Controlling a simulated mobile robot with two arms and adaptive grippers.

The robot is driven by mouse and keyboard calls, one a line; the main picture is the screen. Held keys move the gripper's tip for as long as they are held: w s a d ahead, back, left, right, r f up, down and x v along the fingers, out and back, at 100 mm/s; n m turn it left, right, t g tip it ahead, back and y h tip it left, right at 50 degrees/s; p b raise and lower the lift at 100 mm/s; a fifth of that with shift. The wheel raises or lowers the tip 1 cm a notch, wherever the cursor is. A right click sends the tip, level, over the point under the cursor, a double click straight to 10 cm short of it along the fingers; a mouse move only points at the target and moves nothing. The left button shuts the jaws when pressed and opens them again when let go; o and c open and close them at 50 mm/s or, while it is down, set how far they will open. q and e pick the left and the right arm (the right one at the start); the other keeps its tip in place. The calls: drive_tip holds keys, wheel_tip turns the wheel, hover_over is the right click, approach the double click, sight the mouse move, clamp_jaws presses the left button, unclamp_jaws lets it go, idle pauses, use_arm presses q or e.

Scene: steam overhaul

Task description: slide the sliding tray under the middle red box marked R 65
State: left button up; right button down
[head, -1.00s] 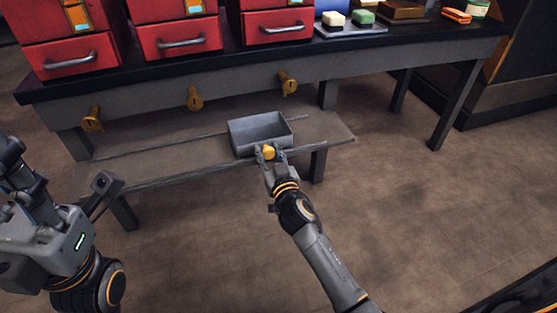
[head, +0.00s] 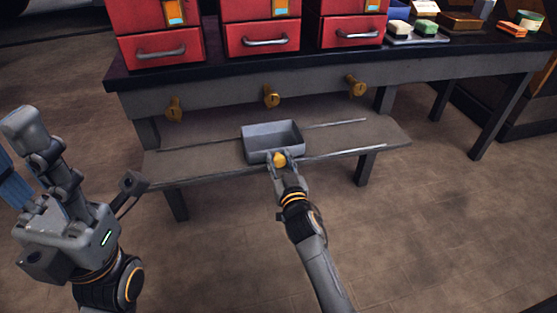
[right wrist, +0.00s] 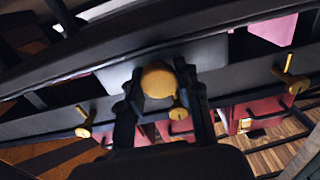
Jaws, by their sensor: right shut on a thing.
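The grey open sliding tray (head: 258,148) sits on the rails of the low shelf. It stands about below the middle red box (head: 262,38) and in line with the middle brass knob (head: 271,97). I cannot read the marks on the boxes. My right gripper (head: 279,161) is shut on the tray's round yellow knob at its front. This knob (right wrist: 158,80) also shows between the fingers in the right wrist view. My left gripper (head: 76,154) is open and empty at the left, away from the shelf.
Red boxes also stand at the left (head: 160,48) and right (head: 350,34) on the dark bench top. Brass knobs (head: 174,109) (head: 357,85) mark the bench front below them. The shelf (head: 375,140) is bare on both sides of the tray. Soap-like blocks (head: 398,28) lie at the right.

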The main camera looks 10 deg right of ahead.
drive_tip(key=shift+r, duration=0.2)
drive_tip(key=c, duration=1)
unclamp_jaws()
drive_tip(key=shift+o, duration=0.4)
drive_tip(key=shift+f, duration=0.1)
drive_tip(key=shift+s+f, duration=0.1)
drive_tip(key=shift+s, duration=0.1)
drive_tip(key=s, duration=1.1)
drive_tip(key=shift+s+d, duration=0.2)
drive_tip(key=shift+s, duration=0.05)
